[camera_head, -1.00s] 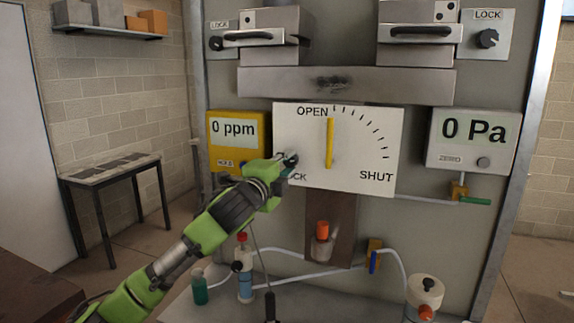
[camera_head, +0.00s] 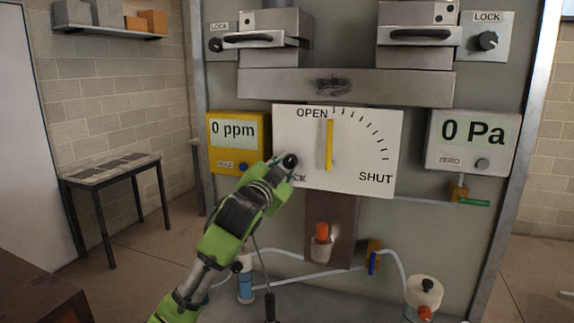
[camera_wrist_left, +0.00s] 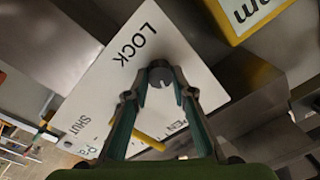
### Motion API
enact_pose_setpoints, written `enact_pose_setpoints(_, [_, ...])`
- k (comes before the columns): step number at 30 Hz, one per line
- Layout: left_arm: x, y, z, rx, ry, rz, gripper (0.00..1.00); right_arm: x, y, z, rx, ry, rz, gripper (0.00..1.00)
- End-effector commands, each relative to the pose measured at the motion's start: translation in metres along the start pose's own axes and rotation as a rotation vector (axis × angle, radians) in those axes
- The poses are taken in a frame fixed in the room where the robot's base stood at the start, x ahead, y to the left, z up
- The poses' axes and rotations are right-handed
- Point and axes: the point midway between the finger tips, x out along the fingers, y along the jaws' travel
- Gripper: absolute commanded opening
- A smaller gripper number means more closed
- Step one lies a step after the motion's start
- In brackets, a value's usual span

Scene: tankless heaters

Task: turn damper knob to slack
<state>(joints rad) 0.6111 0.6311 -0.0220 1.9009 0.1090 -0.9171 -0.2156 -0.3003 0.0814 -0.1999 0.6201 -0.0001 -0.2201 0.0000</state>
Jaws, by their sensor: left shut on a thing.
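The white damper plate (camera_head: 350,165) is marked OPEN at the top and SHUT at the lower right. Its yellow pointer (camera_head: 329,145) stands nearly upright at OPEN. A dark round knob (camera_head: 290,161) sits at the plate's lower left, by lettering partly covered by my gripper. In the left wrist view the knob (camera_wrist_left: 160,76) has a pale mark, and the word LOCK (camera_wrist_left: 138,44) shows near it. My left gripper (camera_head: 284,167) is shut on the knob, a finger on each side. My right gripper is not in view.
A yellow meter (camera_head: 232,130) reading 0 ppm is just left of the plate. A gauge (camera_head: 472,140) reading 0 Pa is at the right. Below are a small orange-topped part (camera_head: 322,235), white tubing and bottles. A side table (camera_head: 112,168) stands at the left.

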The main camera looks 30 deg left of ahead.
Motion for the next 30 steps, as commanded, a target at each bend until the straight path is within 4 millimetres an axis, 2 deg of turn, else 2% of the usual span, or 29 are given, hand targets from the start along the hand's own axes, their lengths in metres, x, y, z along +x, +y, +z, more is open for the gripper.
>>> enact_pose_setpoints(9, [0.0002,0.0014,0.0007,-0.126,-0.008,-0.003,0.02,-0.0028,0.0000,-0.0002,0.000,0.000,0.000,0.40])
enact_pose_setpoints(26, [0.0002,0.0014,0.0012,-0.150,-0.010,-0.004,0.02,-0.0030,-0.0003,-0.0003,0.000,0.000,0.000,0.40])
enact_pose_setpoints(27, [0.0002,0.0014,0.0011,-0.150,-0.010,-0.004,0.34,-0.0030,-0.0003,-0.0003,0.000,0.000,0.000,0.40])
enact_pose_setpoints(28, [0.0002,0.0014,0.0011,-0.150,-0.010,-0.004,0.40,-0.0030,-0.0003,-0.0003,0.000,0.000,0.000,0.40])
enact_pose_setpoints(30, [0.0002,0.0012,0.0009,-0.150,-0.009,-0.005,0.40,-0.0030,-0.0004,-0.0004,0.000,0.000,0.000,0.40])
